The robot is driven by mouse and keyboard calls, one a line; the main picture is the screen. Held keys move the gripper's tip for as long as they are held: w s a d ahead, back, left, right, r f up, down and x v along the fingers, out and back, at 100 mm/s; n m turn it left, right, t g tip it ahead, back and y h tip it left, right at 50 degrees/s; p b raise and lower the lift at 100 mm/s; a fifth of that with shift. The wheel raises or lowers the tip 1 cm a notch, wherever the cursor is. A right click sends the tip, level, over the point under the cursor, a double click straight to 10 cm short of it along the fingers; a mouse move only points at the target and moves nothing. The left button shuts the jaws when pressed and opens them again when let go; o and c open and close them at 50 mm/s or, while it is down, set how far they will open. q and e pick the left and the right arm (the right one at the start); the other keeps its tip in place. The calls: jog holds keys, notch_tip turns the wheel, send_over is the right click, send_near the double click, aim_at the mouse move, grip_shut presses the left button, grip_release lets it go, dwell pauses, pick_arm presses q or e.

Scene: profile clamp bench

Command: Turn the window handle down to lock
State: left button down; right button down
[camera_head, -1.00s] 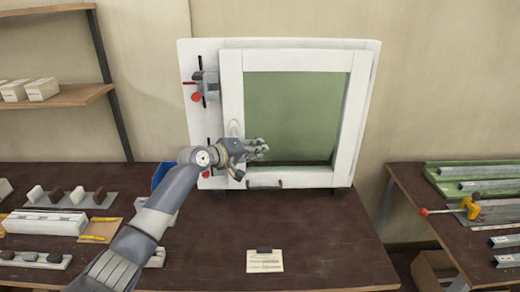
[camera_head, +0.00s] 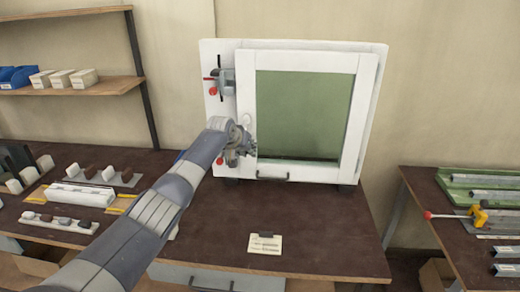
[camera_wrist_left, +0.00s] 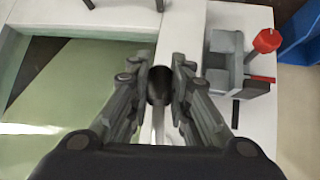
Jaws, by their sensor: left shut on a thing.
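The white window sash (camera_head: 303,59) with a green pane (camera_head: 305,110) stands upright in a white outer frame on the bench. My left gripper (camera_head: 243,151) is at the sash's left stile, largely hidden behind my wrist in the head view. In the left wrist view the gripper (camera_wrist_left: 160,82) is shut on the window handle (camera_wrist_left: 158,88), whose dark round part shows between the fingertips. The handle's exact angle is hard to tell, as the fingers cover much of it. My right gripper is not in view.
A grey clamp with a red knob (camera_head: 213,91) sits on the outer frame's upper left; it also shows close to the fingers in the left wrist view (camera_wrist_left: 226,62). A paper card (camera_head: 265,244) lies on the bench (camera_head: 330,225). Profile parts lie at left.

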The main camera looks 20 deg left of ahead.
pick_arm(q)
jog(key=shift+a+r+y, duration=0.1)
jog(key=shift+a+y, duration=0.2)
jog(key=shift+s+a+m+p, duration=0.1)
jog(key=shift+a+m+p, duration=0.2)
jog(key=shift+m, duration=0.1)
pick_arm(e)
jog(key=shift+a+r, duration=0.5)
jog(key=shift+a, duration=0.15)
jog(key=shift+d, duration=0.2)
pick_arm(q)
jog(key=c, duration=1.4)
grip_release()
jog(key=shift+c, duration=0.2)
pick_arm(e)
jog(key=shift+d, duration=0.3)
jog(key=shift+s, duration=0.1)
pick_arm(q)
jog(key=shift+s, duration=0.1)
jog(key=v, duration=1.1)
jog(key=shift+s+d+r, duration=0.2)
jog(key=shift+d+r, duration=0.05)
jog(key=shift+r, duration=0.1)
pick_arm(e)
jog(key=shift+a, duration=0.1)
